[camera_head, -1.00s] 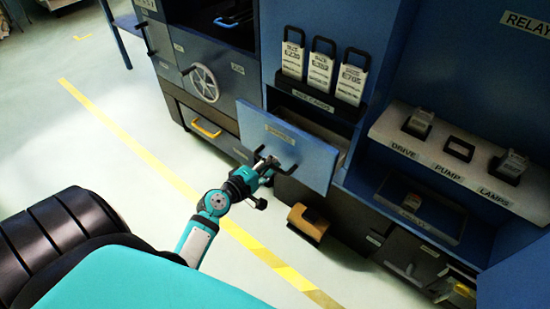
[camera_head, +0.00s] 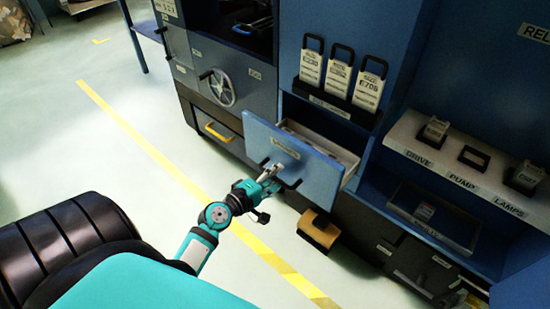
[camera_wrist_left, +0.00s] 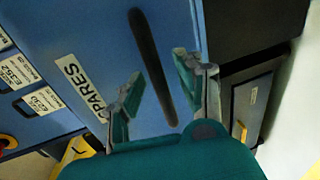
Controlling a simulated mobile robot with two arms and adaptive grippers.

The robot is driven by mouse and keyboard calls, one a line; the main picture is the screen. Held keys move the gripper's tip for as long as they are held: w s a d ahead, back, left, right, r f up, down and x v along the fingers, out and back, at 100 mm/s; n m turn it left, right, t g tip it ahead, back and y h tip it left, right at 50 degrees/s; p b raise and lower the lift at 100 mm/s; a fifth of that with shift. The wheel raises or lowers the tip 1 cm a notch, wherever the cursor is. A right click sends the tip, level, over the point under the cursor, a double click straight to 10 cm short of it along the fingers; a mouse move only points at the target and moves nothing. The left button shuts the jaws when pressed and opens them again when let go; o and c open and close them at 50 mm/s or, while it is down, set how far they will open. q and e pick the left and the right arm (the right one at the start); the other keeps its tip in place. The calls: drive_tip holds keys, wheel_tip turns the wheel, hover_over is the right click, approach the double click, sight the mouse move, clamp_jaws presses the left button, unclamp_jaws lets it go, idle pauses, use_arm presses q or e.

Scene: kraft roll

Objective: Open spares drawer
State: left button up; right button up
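The spares drawer has a blue front (camera_head: 318,170) and stands pulled out of the cabinet, with part of its light inside (camera_head: 335,148) showing. In the left wrist view its front bears a SPARES label (camera_wrist_left: 80,85) and a dark bar handle (camera_wrist_left: 152,65). My left gripper (camera_head: 268,176) is at the handle in the head view. In the left wrist view my left gripper (camera_wrist_left: 158,85) has its fingers apart, one on each side of the handle, with gaps showing. Whether a finger touches the handle I cannot tell. My right gripper is not in view.
A card rack (camera_head: 340,107) stands above the drawer. A shelf (camera_head: 405,135) labelled DRIVE, PUMP, LAMPS is at right. An orange-brown block (camera_head: 318,232) sits low beneath the drawer. A grey cabinet with a handwheel (camera_head: 222,88) is at left. Floor is clear in front.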

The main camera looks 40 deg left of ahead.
use_arm(q)
drive_tip(key=v, duration=1.2)
idle(0.4)
